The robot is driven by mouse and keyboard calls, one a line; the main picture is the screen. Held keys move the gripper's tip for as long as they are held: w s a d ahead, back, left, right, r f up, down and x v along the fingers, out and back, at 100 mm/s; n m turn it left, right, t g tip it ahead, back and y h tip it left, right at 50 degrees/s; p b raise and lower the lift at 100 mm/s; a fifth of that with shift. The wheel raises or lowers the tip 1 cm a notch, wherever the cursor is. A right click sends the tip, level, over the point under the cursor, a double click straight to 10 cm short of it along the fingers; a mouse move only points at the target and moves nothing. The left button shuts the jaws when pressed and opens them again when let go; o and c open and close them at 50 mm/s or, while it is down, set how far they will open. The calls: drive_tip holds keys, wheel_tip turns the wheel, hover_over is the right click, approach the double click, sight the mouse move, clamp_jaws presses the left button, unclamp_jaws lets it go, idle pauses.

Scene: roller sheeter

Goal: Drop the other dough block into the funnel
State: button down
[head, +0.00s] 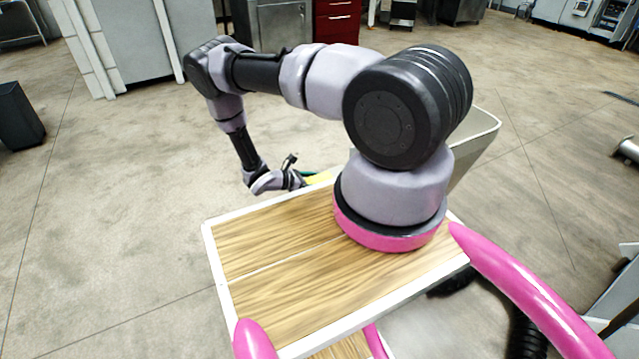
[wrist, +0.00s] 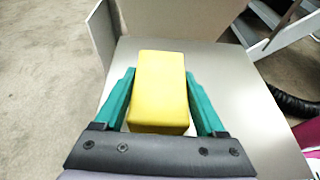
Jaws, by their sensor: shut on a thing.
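The dough block (wrist: 160,90) is a yellow rectangular block in the wrist view. My gripper (wrist: 159,76) is shut on it, with one green finger along each long side. In the head view, a bit of yellow dough (head: 318,179) and green finger shows just past my wooden deck, mostly hidden by my wrist. Below the block in the wrist view is a smooth pale surface (wrist: 235,90) with upright panels at its far side. I cannot tell whether this is the funnel. No other dough block is visible.
A grey cabinet (head: 130,45) and a red drawer unit (head: 336,22) stand at the back. A dark bin (head: 18,118) is at left. The floor between is clear.

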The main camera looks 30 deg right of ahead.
wheel_tip(320, 180, up, 10)
drive_tip(key=shift+f, duration=0.2)
